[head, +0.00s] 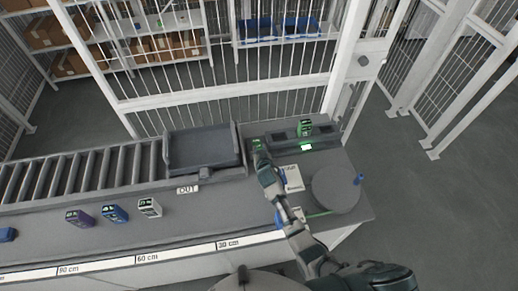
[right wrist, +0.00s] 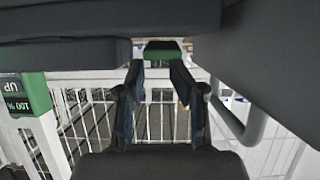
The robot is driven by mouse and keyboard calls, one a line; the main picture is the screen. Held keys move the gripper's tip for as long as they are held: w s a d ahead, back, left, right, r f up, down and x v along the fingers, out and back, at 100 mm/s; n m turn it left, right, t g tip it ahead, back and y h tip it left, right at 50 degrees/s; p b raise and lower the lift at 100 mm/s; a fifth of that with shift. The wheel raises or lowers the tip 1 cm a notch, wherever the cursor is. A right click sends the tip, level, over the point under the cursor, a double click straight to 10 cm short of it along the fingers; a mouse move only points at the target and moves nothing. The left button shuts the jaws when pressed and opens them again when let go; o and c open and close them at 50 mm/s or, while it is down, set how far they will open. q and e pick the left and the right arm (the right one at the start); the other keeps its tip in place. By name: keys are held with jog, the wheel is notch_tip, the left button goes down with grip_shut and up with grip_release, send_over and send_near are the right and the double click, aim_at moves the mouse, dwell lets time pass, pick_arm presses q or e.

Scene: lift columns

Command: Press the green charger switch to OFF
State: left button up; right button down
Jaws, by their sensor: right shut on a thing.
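A dark charger (head: 282,136) with slots sits at the right of the bench. A bright green lit patch (head: 306,147) shows on its front; I cannot read whether it marks ON or OFF. A green module (head: 304,127) stands upright behind the patch. My right gripper (head: 261,157) is at the charger's left end, left of the lit patch. In the right wrist view it (right wrist: 158,75) is shut on a small green-faced block (right wrist: 163,50) at its fingertips. My left gripper is out of view.
A round grey disc (head: 335,190) and a white card (head: 292,178) lie near my right arm.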

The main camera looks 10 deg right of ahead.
jog(key=shift+s+a+f, duration=0.3)
jog(key=shift+a+f, duration=0.05)
jog(key=shift+a, duration=0.2)
jog(key=shift+s+d+f, duration=0.1)
jog(key=shift+d+f, duration=0.1)
jog(key=shift+d, duration=0.3)
jog(key=shift+s+d+f, duration=0.1)
jog(key=shift+d+f, duration=0.05)
jog(key=shift+d, duration=0.3)
jog(key=shift+a, duration=0.4)
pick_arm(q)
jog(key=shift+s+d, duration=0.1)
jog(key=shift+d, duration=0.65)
pick_arm(e)
jog(key=shift+d, duration=0.25)
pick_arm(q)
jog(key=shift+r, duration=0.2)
pick_arm(e)
jog(key=shift+r, duration=0.15)
jog(key=shift+w+r+p, duration=0.1)
jog(key=shift+r+p, duration=0.3)
jog(key=shift+p, duration=0.1)
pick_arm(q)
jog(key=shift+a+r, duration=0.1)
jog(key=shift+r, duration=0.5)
pick_arm(e)
jog(key=shift+a+r, duration=0.15)
jog(key=shift+r, duration=0.35)
